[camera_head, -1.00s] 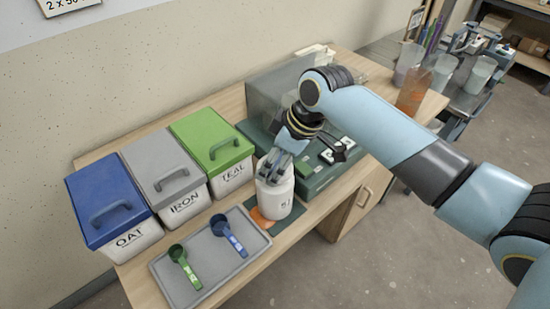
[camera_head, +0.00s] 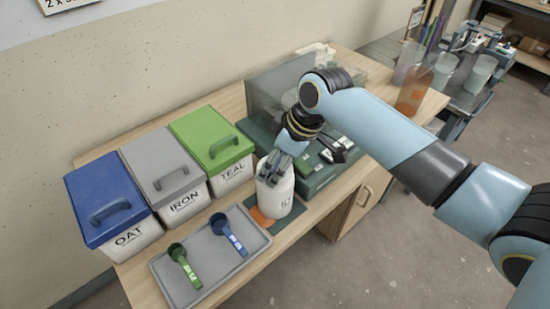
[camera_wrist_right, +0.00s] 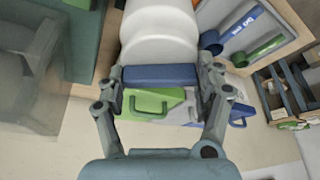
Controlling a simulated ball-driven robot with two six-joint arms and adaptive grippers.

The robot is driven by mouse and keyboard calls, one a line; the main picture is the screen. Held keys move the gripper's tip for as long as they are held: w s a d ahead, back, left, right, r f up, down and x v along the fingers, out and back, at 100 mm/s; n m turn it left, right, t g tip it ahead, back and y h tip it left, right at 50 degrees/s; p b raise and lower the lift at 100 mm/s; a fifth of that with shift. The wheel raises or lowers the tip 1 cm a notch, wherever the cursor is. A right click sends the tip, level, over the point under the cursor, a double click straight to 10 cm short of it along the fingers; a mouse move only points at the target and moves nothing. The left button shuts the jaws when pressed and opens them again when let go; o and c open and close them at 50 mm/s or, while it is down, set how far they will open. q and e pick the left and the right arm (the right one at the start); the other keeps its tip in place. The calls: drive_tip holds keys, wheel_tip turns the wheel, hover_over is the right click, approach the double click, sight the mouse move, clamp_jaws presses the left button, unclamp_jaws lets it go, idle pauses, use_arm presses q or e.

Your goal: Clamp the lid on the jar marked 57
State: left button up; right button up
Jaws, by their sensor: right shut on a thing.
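The white jar (camera_head: 279,200), with a small dark number that looks like 57, stands on a dark mat beside the tray. My right gripper (camera_head: 274,167) is at its top, fingers pointing down. In the right wrist view the jar (camera_wrist_right: 160,35) fills the upper middle. There my right gripper (camera_wrist_right: 160,84) has one finger at each end of a narrow blue bar (camera_wrist_right: 160,74) at the jar's near end and is shut on it. The fingers hide much of the jar's top, so I cannot tell how the lid sits. My left gripper is out of view.
A grey tray (camera_head: 213,280) holds a green scoop (camera_head: 184,263) and a blue scoop (camera_head: 229,236). Lidded bins, blue (camera_head: 103,200), grey (camera_head: 163,168) and green (camera_head: 211,140), stand behind it. A dark green case (camera_head: 318,172) is close on the jar's right. An orange patch (camera_head: 262,217) shows by its base.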

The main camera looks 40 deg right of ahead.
drive_tip(key=shift+m+t+h+p, duration=0.3)
drive_tip(key=shift+m+h+p, duration=0.1)
drive_tip(key=shift+m+p, duration=1.5)
drive_tip(key=shift+m, duration=0.2)
drive_tip(key=shift+f+h, duration=0.1)
drive_tip(key=shift+h, duration=0.2)
drive_tip(key=shift+m, duration=0.4)
drive_tip(key=m+h, duration=0.1)
drive_tip(key=m, duration=0.2)
drive_tip(key=shift+h, duration=0.3)
drive_tip(key=m+h, duration=0.1)
drive_tip(key=m, duration=0.3)
drive_tip(key=shift+f+m, duration=0.1)
drive_tip(key=shift+m, duration=0.2)
